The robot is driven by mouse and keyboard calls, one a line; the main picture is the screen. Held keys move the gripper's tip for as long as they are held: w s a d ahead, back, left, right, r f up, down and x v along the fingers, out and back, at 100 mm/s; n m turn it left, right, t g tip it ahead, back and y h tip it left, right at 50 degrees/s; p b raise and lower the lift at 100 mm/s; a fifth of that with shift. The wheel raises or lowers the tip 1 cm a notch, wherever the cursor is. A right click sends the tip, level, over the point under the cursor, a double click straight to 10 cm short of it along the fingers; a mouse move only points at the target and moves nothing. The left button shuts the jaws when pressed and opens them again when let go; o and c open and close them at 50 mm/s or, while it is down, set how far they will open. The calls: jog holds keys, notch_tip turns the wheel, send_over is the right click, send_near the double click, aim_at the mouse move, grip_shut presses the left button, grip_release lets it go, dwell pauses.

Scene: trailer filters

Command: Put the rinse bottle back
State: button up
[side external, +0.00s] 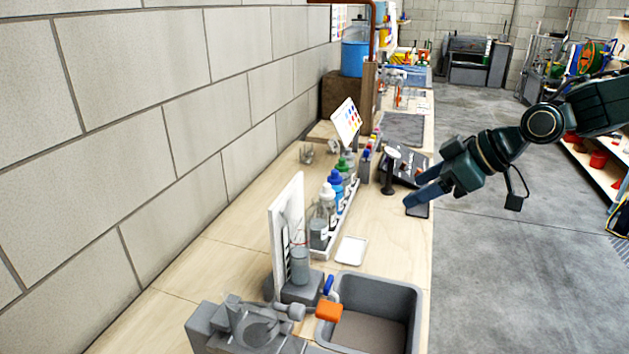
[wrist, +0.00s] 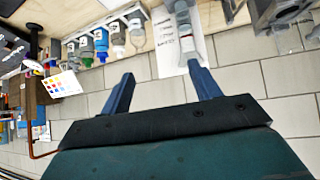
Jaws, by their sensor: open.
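Several small bottles stand in a row in a white rack (side external: 335,238) along the wall side of the bench. Among them are a blue-capped bottle (side external: 335,182) and a clear, pale bottle (side external: 327,205); I cannot tell which is the rinse bottle. The row also shows at the top of the wrist view, with a blue-capped bottle (wrist: 101,40) and a white-topped one (wrist: 118,45). My gripper (side external: 412,201) is over the bench's right edge, right of the rack and apart from the bottles. In the wrist view its fingers (wrist: 162,85) are spread with nothing between them.
A white panel (side external: 286,220) and a grey cylinder (side external: 299,266) stand in front of the rack. A small white tray (side external: 351,250) lies beside it. A grey sink (side external: 375,310) is at the near end. A dark sloped device (side external: 405,165) sits near my gripper. Bare bench lies between rack and gripper.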

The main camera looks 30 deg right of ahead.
jog(key=s+d+r+m+g+h, duration=0.1)
jog(key=s+d+m+h, duration=0.1)
jog(key=s, duration=1.1)
jog(key=s+d+r+m+g+h, duration=0.1)
jog(key=s+d+m, duration=0.4)
jog(key=s, duration=0.7)
jog(key=shift+s+d+h, duration=0.35)
jog(key=shift+d+h, duration=0.35)
jog(key=shift+h, duration=0.2)
jog(key=shift+o, duration=0.4)
jog(key=shift+w, duration=0.1)
